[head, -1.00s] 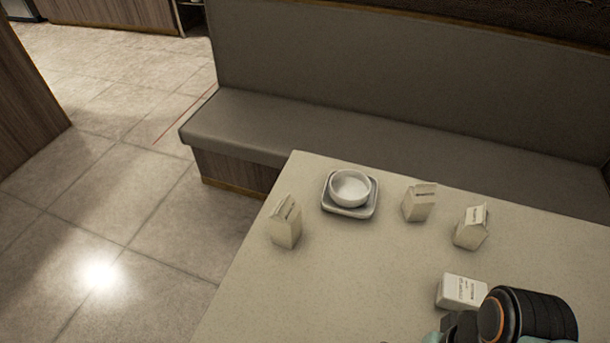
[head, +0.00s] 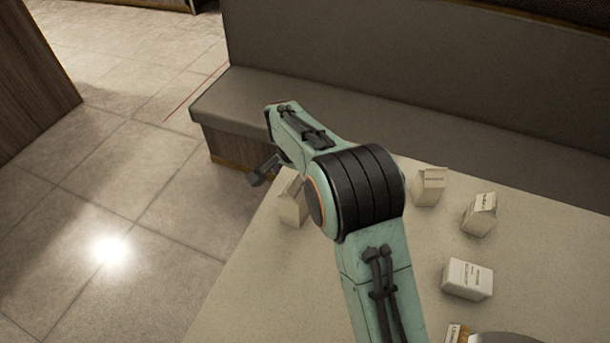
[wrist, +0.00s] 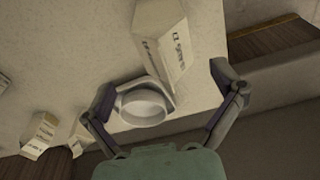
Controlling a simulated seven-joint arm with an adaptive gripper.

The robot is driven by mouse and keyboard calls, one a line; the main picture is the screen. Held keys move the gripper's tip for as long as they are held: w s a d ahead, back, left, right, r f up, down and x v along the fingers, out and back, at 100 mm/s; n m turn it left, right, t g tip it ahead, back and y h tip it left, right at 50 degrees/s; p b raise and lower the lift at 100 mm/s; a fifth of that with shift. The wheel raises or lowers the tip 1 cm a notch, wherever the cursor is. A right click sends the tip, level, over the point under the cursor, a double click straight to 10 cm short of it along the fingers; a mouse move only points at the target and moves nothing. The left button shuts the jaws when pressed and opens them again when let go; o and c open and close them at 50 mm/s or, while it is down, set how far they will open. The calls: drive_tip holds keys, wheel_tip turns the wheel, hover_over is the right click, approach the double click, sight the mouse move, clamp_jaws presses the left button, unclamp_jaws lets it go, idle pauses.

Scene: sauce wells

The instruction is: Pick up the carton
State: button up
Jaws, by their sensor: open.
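Several cream cartons stand on the table. The leftmost carton (head: 293,204) is partly behind my arm in the head view. In the wrist view, a large carton (wrist: 163,45) with dark print lies ahead of my open fingers, between their lines. My gripper (head: 262,174) is at the table's left end near the leftmost carton, mostly hidden by my arm. In the wrist view my gripper (wrist: 162,80) is spread wide with nothing held. Other cartons are at the back (head: 429,187), at the right (head: 480,214) and nearer the front (head: 467,279).
A white bowl (wrist: 146,107) on a square dish shows between my fingers in the wrist view; my arm hides it in the head view. A grey bench (head: 470,140) runs behind the table (head: 260,290). The table's front left is clear.

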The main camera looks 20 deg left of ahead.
drive_tip(key=f, duration=0.7)
drive_tip(key=shift+w+a, duration=0.1)
drive_tip(key=shift+a, duration=0.25)
drive_tip(key=shift+c, duration=0.3)
drive_tip(key=c, duration=1.3)
